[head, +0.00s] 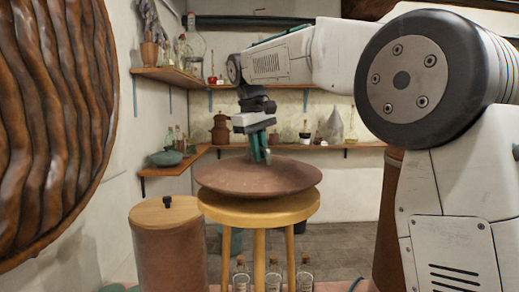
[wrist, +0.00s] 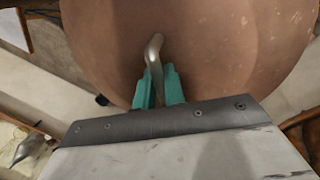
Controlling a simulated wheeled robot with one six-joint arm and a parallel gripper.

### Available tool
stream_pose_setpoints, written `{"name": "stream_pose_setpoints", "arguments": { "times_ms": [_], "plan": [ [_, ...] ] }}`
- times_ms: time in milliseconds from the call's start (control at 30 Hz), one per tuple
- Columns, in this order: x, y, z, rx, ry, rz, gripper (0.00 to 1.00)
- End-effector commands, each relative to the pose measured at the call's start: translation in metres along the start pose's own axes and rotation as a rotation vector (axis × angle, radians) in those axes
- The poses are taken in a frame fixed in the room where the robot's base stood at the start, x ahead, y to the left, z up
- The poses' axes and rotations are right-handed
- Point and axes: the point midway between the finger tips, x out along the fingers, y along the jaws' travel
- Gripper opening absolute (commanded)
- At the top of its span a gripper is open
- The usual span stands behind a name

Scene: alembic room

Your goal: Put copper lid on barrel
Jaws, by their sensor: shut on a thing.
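The copper lid (head: 235,178) is a wide, shallow reddish-brown disc with a bent metal handle on top. It is over a round yellow wooden stool (head: 295,209); I cannot tell if it rests on it or hangs just above. My gripper (head: 263,155) comes down from above, its green fingers shut on the lid's handle. In the wrist view, the fingers of my gripper (wrist: 160,82) are on either side of the silver handle (wrist: 154,55), with the lid (wrist: 220,45) behind. A brown barrel-like vessel (head: 168,250) with a flat wooden top and dark knob stands left of the stool.
Several glass bottles (head: 273,278) stand below and in front of the stool. A tall brown vessel (head: 389,215) is partly hidden behind my arm at right. Wall shelves (head: 180,165) with jars and bottles line the left and back. Bare floor shows behind the stool.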

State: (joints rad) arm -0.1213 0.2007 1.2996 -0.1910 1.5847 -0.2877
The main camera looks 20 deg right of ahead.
Motion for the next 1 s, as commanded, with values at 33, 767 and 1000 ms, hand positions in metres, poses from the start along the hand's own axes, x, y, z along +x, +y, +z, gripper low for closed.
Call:
{"name": "stream_pose_setpoints", "arguments": {
  "times_ms": [33,767,1000],
  "plan": [
    [-0.001,0.0,0.0,0.0,0.002,0.001,0.0],
    [0.003,-0.001,0.001,0.0,0.001,0.0,0.0],
    [0.012,-0.003,0.001,0.001,0.001,0.0,0.0]
  ]
}}
